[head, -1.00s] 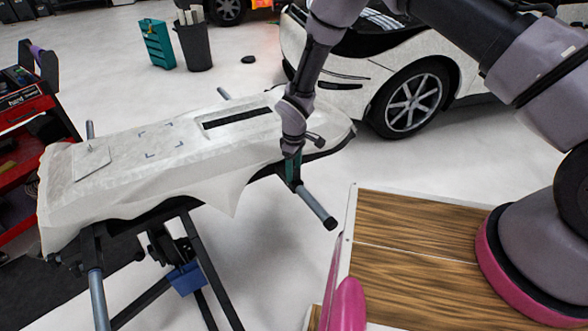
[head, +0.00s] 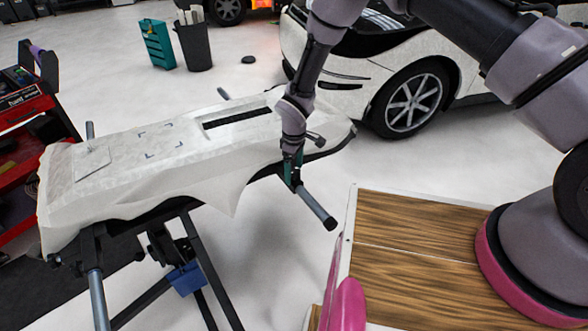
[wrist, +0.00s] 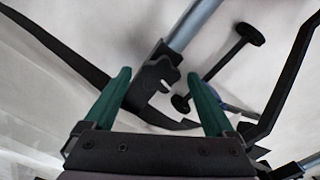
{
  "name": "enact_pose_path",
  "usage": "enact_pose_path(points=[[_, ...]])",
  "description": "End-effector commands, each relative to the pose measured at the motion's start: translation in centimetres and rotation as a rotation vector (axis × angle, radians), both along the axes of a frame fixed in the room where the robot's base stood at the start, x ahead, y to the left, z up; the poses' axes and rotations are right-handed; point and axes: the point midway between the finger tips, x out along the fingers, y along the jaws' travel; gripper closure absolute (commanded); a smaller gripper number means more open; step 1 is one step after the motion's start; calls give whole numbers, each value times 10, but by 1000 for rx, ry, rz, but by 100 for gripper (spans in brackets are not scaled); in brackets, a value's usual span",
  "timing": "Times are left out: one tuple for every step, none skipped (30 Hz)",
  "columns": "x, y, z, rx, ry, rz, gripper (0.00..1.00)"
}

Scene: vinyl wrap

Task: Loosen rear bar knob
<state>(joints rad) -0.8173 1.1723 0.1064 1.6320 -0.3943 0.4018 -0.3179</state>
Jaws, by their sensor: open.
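My gripper (head: 291,172) points down at the near right side of the covered stand in the head view. In the wrist view my gripper (wrist: 159,74) has its two green fingers apart, with a black bracket (wrist: 152,84) on a grey bar (wrist: 192,22) showing between the tips. I cannot tell whether the fingers touch it. A black rod with round ends (wrist: 221,65) lies to the right; its lower end is by the right fingertip. I cannot tell which part is the rear bar knob. The grey bar (head: 314,203) sticks out below my gripper in the head view.
The stand carries a white-draped panel (head: 120,180) whose cloth hangs close to my gripper. A wood-topped surface (head: 415,225) is at the lower right. A white car (head: 345,85) stands behind, and a red tool cart (head: 20,110) is at the left.

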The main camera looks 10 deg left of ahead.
Motion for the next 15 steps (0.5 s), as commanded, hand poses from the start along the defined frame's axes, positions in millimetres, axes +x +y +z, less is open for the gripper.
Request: enact_pose_path(points=[[0, 1, 4, 1, -1, 0, 10], [1, 1, 7, 2, -1, 0, 10], [1, 1, 12, 2, -1, 0, 10], [1, 1, 17, 2, -1, 0, 10], [1, 1, 22, 2, -1, 0, 10], [1, 1, 30, 3, -2, 0, 10], [1, 1, 36, 3, -3, 0, 10], [1, 1, 42, 3, -3, 0, 10], [1, 1, 51, 2, -3, 0, 10], [1, 0, 57, 2, -3, 0, 10], [1, 1, 64, 3, -3, 0, 10], [1, 1, 71, 2, -3, 0, 10], [1, 0, 77, 2, -3, 0, 10], [1, 0, 82, 2, -3, 1, 10], [1, 0, 87, 2, -3, 1, 10]])
